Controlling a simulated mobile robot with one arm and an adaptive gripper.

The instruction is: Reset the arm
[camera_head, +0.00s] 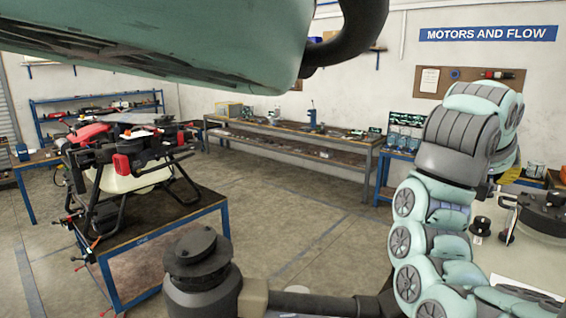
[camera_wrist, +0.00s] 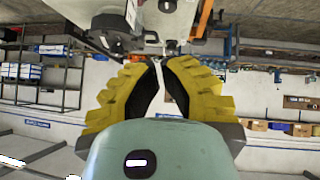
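My gripper (camera_wrist: 160,62) shows in the wrist view with two yellow ridged fingers and dark inner sides. The fingertips come close together with a narrow pale strip between them. I cannot tell whether that strip is a gap or a thing between the fingers. No held object is clear. In the camera_head view, my pale green arm (camera_head: 440,225) is bent and rises at the right. A large pale green part, probably mine, crosses the top and hides some of the room.
A red and black drone (camera_head: 125,160) stands on a blue-framed table (camera_head: 160,220) at left. A black motor-like cylinder (camera_head: 200,262) is close in front. A long workbench (camera_head: 345,142) lines the back wall. Another dark round part (camera_head: 545,212) is at right. The middle floor is clear.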

